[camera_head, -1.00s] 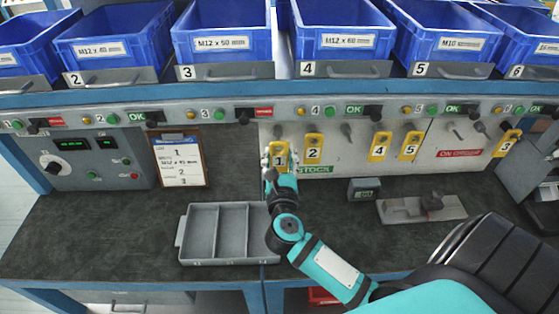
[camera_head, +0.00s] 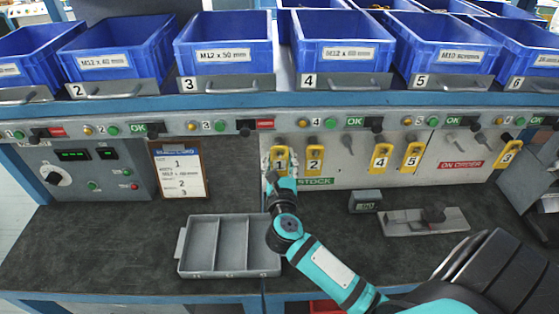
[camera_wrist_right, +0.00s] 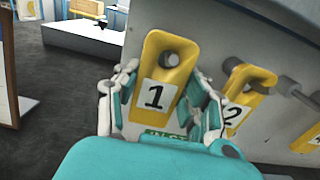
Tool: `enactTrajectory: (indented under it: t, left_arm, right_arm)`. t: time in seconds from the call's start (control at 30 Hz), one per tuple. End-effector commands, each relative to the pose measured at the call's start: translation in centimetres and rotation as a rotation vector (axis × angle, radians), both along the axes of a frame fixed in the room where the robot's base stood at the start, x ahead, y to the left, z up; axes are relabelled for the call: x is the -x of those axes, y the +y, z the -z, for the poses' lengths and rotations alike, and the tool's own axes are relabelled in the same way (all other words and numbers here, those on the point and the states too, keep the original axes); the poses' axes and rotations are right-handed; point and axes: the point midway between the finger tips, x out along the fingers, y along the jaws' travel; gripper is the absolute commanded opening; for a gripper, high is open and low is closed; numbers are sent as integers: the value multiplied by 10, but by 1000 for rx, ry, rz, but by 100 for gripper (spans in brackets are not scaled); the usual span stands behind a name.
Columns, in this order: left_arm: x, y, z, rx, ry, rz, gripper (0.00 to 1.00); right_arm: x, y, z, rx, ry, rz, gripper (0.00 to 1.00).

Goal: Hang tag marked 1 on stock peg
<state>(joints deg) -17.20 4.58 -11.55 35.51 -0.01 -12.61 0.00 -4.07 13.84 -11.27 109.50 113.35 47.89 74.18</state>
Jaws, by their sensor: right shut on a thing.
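The yellow tag marked 1 (camera_head: 280,160) is upright at the left end of the stock side of the grey panel. My right gripper (camera_wrist_right: 163,88) is shut on it, with a finger at each side edge, in the right wrist view. A round hole shows at the top of this tag (camera_wrist_right: 158,92); I cannot tell whether a peg passes through it. The tag marked 2 (camera_head: 314,160) hangs on a peg just to the right, also seen in the wrist view (camera_wrist_right: 238,104). The green STOCK label (camera_head: 316,181) is below. My left gripper is not in view.
Tags 4 (camera_head: 380,158) and 5 (camera_head: 412,156) hang farther right; tag 3 (camera_head: 508,153) hangs past the red ON ORDER label (camera_head: 462,164). A clipboard (camera_head: 179,171) is left of the gripper. A grey divided tray (camera_head: 186,262) stands on the bench in front.

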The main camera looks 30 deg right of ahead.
Motion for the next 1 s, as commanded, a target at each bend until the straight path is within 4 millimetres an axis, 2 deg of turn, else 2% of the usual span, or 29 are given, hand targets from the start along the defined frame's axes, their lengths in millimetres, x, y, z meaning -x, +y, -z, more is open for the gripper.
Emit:
enactTrajectory:
  t: [0.33, 0.37, 0.53, 0.83, 1.0]
  left_arm:
    - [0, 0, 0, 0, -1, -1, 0]
    - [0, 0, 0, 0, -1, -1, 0]
    - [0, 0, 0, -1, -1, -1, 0]
    - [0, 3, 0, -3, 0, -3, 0]
    - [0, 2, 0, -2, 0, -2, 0]
  right_arm:
    - [0, 0, 0, 0, 0, 0, 11]
    - [0, 0, 0, 0, 0, 0, 45]
    - [0, 0, 0, 0, 0, 0, 67]
    - [1, 1, 1, -1, 1, -1, 68]
    - [17, 11, 2, -2, 3, -2, 68]
